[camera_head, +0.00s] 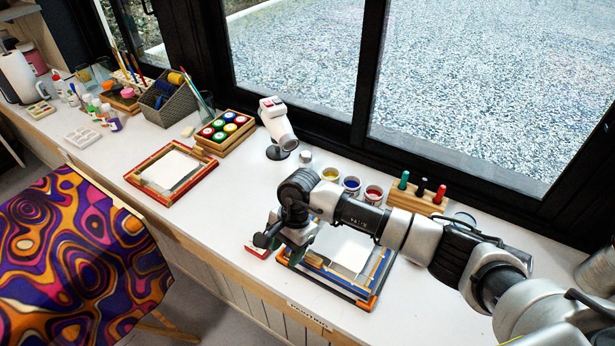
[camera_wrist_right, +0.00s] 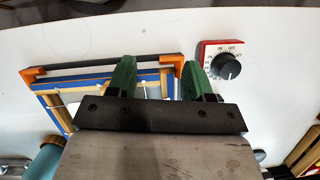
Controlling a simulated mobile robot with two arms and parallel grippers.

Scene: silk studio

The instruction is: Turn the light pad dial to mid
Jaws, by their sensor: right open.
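The dial is a black round knob (camera_wrist_right: 229,68) on a small red box with a white, marked face (camera_wrist_right: 221,49), seen in the right wrist view. Which mark the knob points at is too small to tell. In the head view only part of the red box (camera_head: 258,252) shows, beside my right gripper (camera_head: 293,240). In the right wrist view my right gripper (camera_wrist_right: 159,78) is open and empty, its green fingers apart. The knob is to the right of the right-hand finger, not between the fingers. My left gripper is in neither view.
A blue frame with orange corners (camera_head: 363,302) lies under my right arm. A red frame (camera_head: 140,178), a tray of paint jars (camera_head: 226,141) and a white lamp-like device (camera_head: 276,122) stand farther left. Open paint cups (camera_head: 351,188) and a wooden marker holder (camera_head: 405,199) line the window side.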

